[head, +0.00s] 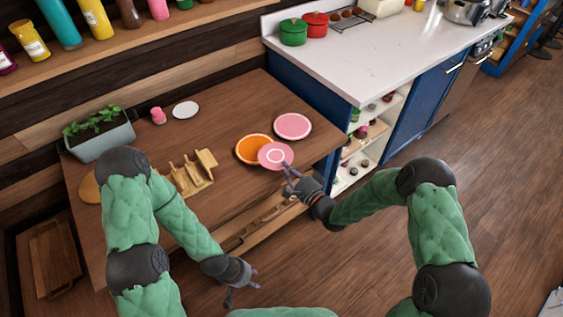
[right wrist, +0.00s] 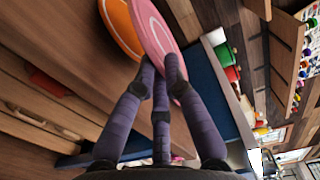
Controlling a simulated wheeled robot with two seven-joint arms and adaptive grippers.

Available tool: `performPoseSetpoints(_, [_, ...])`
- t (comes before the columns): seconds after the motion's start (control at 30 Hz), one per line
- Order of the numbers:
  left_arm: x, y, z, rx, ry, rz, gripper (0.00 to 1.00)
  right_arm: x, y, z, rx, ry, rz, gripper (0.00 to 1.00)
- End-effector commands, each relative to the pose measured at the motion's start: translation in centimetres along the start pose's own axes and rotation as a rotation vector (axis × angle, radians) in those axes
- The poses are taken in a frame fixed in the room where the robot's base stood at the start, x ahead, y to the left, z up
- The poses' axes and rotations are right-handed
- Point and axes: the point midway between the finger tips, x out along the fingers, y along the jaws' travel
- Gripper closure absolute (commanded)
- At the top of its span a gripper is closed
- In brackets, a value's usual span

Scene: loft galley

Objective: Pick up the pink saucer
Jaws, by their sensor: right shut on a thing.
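The pink saucer (head: 267,153) has a white ring and overlaps the right side of an orange plate (head: 246,147) in the head view. My right gripper (head: 287,174) is shut on its near right rim. In the right wrist view, the fingers (right wrist: 162,80) pinch the edge of the pink saucer (right wrist: 152,28), with the orange plate (right wrist: 120,25) behind it. I cannot tell whether the saucer touches the orange plate. My left gripper (head: 243,291) is open and empty, low in front of the table.
A wooden rack (head: 192,173), a white dish (head: 185,110), a small pink item (head: 158,116) and a planter (head: 102,138) stand to the left. A white-topped counter (head: 365,60) adjoins the right side.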

Motion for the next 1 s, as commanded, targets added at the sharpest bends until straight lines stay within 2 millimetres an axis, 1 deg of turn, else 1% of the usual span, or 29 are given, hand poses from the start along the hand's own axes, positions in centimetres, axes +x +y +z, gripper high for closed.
performPoseSetpoints(0.03, [-0.5,0.2,0.0,0.0,0.0,0.0,0.6,-0.7,-0.5,-0.1,0.001,0.002,0.0,1.0])
performPoseSetpoints(0.3, [-1.7,0.6,0.1,0.0,0.0,0.0,0.6,-3.9,-1.6,-0.1,0.0,0.002,-0.001,1.0])
performPoseSetpoints(0.43, [-2.1,0.8,0.1,0.0,0.0,0.0,0.6,-5.1,-2.0,-0.1,0.0,0.001,0.0,1.0])
performPoseSetpoints(0.6, [-2.2,0.8,0.1,0.0,0.0,0.0,0.6,-5.7,-2.1,0.0,-0.001,0.0,-0.001,1.0])
performPoseSetpoints(1.0, [-2.2,0.8,0.1,0.0,0.0,0.0,0.6,-5.6,-2.0,0.0,-0.001,0.0,-0.001,1.0])
